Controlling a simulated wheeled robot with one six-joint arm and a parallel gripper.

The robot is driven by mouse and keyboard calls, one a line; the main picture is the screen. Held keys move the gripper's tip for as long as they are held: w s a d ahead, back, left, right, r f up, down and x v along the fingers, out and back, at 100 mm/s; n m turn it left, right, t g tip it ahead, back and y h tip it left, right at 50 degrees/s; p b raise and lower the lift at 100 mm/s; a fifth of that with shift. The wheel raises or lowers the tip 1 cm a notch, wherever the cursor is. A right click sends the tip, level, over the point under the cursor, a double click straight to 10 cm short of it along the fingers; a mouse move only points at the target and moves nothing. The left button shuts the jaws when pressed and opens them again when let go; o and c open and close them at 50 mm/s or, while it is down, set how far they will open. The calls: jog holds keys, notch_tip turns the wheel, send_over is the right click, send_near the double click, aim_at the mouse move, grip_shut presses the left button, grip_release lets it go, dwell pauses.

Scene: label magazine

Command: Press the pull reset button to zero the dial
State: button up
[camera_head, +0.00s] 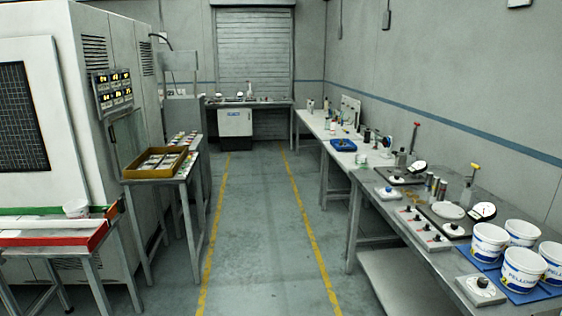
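Two round white dials stand on the right bench: a nearer dial (484,211) and a farther dial (418,167). Each is on a dark-based tester with an upright post, one topped yellow and one red. I cannot tell which control is the pull reset button, and the dial needles are too small to read. My gripper is not in view.
White labelled buckets (488,241) stand on blue mats at the bench's near right. A yellow tray (156,163) is on a left table beside a large machine (80,110). The aisle floor (260,220) is clear.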

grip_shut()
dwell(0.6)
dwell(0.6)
